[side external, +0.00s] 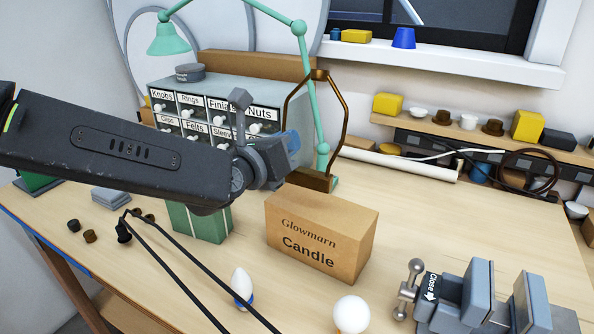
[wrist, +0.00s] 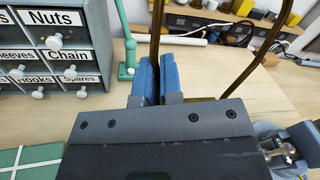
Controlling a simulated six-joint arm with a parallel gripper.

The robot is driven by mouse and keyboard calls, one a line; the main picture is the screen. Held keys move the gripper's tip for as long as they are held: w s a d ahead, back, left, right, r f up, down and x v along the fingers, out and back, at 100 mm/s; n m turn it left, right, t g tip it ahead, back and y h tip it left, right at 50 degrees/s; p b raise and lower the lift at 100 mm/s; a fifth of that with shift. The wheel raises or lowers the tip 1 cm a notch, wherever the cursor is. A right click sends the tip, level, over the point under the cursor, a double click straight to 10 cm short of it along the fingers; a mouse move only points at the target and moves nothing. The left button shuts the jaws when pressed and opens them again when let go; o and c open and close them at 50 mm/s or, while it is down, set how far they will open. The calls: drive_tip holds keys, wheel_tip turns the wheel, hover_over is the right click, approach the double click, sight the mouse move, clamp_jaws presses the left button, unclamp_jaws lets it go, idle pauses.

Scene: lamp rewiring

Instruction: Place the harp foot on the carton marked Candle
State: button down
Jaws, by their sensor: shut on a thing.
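The carton marked Candle (side external: 320,240) is a brown box standing upright on the bench in the side view, with "Glowmarn" above "Candle". The harp (side external: 346,120) is a bronze loop, upright, with its brown foot (side external: 312,180) at the bottom. The foot appears at or just above the carton's back top edge; I cannot tell whether they touch. My gripper (side external: 292,143) is shut on the harp's side. In the wrist view, my gripper's blue pads (wrist: 159,82) close around one leg of the harp (wrist: 155,35). The gripper body hides the carton there.
A labelled drawer cabinet (side external: 205,105) stands behind, with a green lamp arm (side external: 311,95) beside it. A green box (side external: 200,222) is left of the carton. A white bulb (side external: 351,314), a candle bulb (side external: 242,286) and a vise (side external: 490,300) are in front.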

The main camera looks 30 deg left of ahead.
sight(291, 175)
drive_tip(key=shift+w+d+f, duration=0.1)
drive_tip(key=shift+d+f, duration=0.3)
drive_tip(key=shift+d, duration=0.45)
drive_tip(key=shift+d+f, duration=0.1)
drive_tip(key=shift+f, duration=1.9)
drive_tip(key=shift+f, duration=0.1)
drive_tip(key=c, duration=1.3)
unclamp_jaws()
drive_tip(key=shift+f, duration=0.15)
